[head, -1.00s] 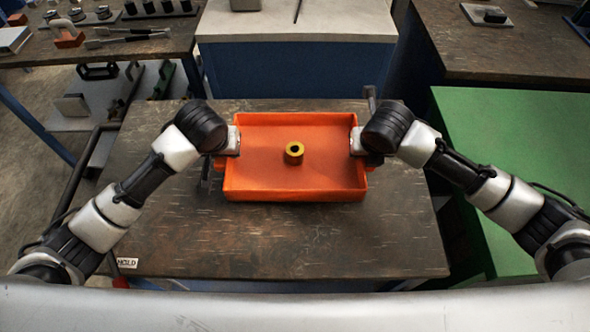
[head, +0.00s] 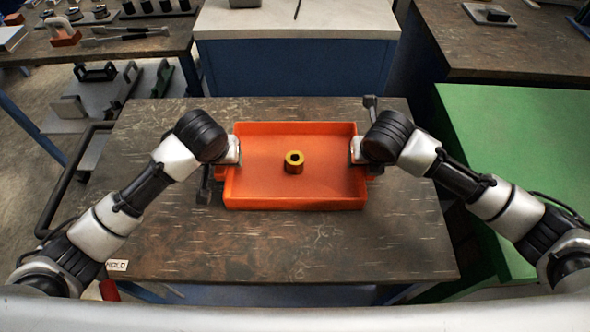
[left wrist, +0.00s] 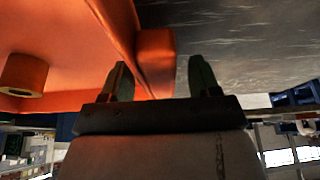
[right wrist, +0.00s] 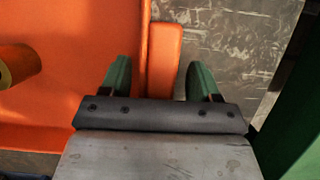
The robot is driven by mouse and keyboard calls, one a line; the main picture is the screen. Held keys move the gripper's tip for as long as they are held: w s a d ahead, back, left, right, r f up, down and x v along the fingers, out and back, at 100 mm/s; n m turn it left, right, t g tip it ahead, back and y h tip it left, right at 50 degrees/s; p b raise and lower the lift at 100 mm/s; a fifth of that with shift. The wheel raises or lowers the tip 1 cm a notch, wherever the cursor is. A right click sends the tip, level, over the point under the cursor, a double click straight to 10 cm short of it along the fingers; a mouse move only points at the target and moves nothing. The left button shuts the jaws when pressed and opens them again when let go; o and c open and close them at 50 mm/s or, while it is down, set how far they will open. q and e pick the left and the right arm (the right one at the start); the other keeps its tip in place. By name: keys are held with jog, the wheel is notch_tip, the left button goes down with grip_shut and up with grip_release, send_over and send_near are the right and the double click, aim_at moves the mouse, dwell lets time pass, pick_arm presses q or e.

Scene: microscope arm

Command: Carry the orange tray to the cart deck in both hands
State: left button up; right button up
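The orange tray (head: 292,202) is a shallow open box over the dark worn tabletop (head: 280,250); whether it rests there I cannot tell. A brass ring-like part (head: 294,162) stands in its middle and also shows in the left wrist view (left wrist: 22,75). My left gripper (left wrist: 160,80) has its fingers either side of the tray's left handle (left wrist: 155,60), with a gap visible. My right gripper (right wrist: 160,80) has its fingers either side of the right handle (right wrist: 163,65), also with gaps. Both look open.
A low grey deck with blocks (head: 75,115) and a black rail (head: 68,180) are at left. A green-topped table (head: 500,140) is at right, a pale-topped blue cabinet (head: 297,65) behind. A label plate (head: 117,265) sits at the tabletop's front left. Bare tabletop lies before the tray.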

jog(key=shift+a, duration=0.1)
jog(key=shift+r, duration=0.2)
pick_arm(q)
jog(key=v, duration=1.2)
pick_arm(e)
jog(key=v, duration=1.1)
jog(key=shift+s+r, duration=0.25)
jog(key=shift+r, duration=0.05)
pick_arm(q)
jog(key=shift+f, duration=0.1)
